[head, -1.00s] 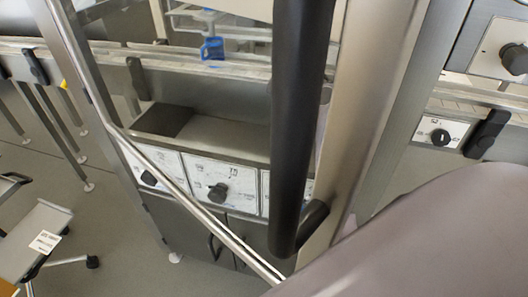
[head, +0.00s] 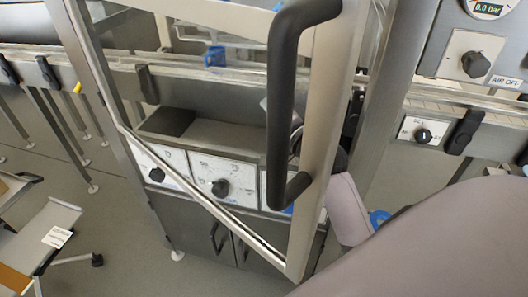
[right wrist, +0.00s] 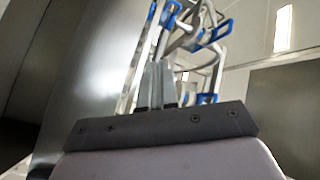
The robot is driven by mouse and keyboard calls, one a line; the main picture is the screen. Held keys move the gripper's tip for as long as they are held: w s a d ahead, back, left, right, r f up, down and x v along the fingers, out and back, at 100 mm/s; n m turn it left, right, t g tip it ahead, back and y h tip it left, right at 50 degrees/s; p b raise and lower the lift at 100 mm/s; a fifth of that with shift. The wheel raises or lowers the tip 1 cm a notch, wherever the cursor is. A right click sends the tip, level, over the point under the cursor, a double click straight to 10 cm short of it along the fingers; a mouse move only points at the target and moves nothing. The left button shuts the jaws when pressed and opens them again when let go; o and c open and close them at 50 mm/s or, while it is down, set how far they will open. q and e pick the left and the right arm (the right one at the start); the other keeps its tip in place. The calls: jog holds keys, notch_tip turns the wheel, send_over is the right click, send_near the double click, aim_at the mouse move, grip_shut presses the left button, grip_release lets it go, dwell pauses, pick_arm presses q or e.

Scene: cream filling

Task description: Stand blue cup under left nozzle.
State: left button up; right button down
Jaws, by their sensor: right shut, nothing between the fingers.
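The blue cup (head: 214,56) shows small behind the glass of the machine's framed door, near the rail at the back; its lower part is hard to make out. My right gripper (head: 268,104) is largely hidden behind the black door handle (head: 284,95). In the right wrist view its fingers (right wrist: 158,78) are together and empty, pointing toward metal tubes with blue fittings (right wrist: 215,32). I cannot tell which of these is the left nozzle. The cup cannot be made out in the right wrist view. My left gripper is not in view.
The steel door frame (head: 325,130) stands close in front of me. White panels with black knobs (head: 221,187) sit below a steel trough. A gauge panel (head: 475,50) is at upper right. A chair (head: 48,235) stands at lower left, with open floor beside it.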

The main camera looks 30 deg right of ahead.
jog(key=s+a+f+n+g+y+p, duration=0.1)
jog(key=s+a+f+n, duration=0.3)
jog(key=a+f, duration=0.1)
jog(key=shift+s+a+f+n+y, duration=0.3)
jog(key=shift+s+f, duration=0.1)
jog(key=shift+f, duration=0.25)
jog(key=s+a+f+n+g+p, duration=0.2)
jog(key=s+a+f+n+g, duration=0.1)
jog(key=s+f, duration=0.5)
jog(key=s+a+f+n+g+y+p, duration=0.1)
jog(key=s+a+f+n+g, duration=0.3)
jog(key=s+f, duration=0.5)
jog(key=shift+s+a+f+n+p, duration=0.2)
jog(key=shift+s+n+p, duration=0.4)
jog(key=shift+s+n, duration=0.45)
